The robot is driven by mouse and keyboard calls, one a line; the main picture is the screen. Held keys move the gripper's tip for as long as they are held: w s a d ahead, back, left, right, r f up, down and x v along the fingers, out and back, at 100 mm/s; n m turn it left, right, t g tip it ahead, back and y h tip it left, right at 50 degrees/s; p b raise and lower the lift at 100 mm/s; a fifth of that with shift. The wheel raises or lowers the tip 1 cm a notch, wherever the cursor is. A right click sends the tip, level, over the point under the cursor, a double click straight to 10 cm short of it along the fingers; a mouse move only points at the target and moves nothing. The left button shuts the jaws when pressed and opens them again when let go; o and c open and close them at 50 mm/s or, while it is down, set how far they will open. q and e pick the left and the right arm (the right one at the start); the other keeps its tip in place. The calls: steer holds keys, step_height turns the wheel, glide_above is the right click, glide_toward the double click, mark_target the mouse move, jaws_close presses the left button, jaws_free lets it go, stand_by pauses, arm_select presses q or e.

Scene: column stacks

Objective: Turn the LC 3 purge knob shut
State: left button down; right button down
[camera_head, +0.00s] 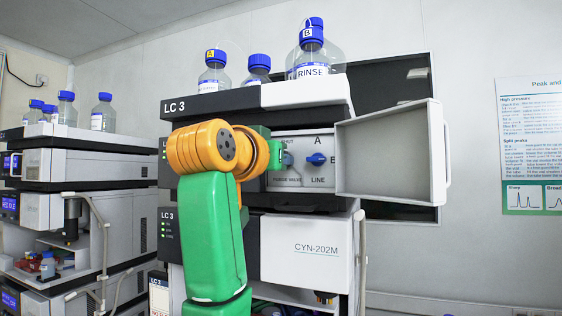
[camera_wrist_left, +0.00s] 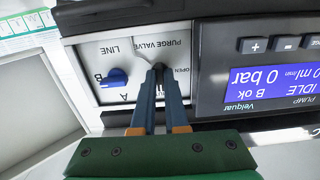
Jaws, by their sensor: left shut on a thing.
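My right gripper is not in view.
The blue LINE knob (camera_head: 316,159) is close beside the purge knob. The open door (camera_head: 392,150) sticks out to the right. Bottles, including the RINSE bottle (camera_head: 310,70), stand on top. The pump display (camera_wrist_left: 262,88) reads IDLE and 0 bar. Another stack (camera_head: 90,165) stands left.

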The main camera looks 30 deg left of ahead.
arm_select(q)
steer(key=c, duration=0.9)
jaws_free()
steer(key=shift+s, duration=0.1)
steer(key=shift+c, duration=0.2)
steer(key=shift+s, duration=0.1)
steer(key=shift+d, duration=0.1)
steer(key=shift+s+d+f+b, duration=0.15)
steer(key=shift+s+f+b, duration=0.05)
steer(key=shift+s+b, duration=0.45)
steer(key=shift+s+d+f+b, duration=0.1)
steer(key=shift+s+f+b, duration=0.05)
steer(key=shift+s+b, duration=0.45)
steer(key=v, duration=0.1)
steer(key=b+v, duration=0.1)
steer(key=v, duration=0.2)
steer(key=shift+s+d+r, duration=0.1)
steer(key=shift+s+r, duration=0.2)
steer(key=shift+r, duration=0.1)
steer(key=shift+w, duration=0.1)
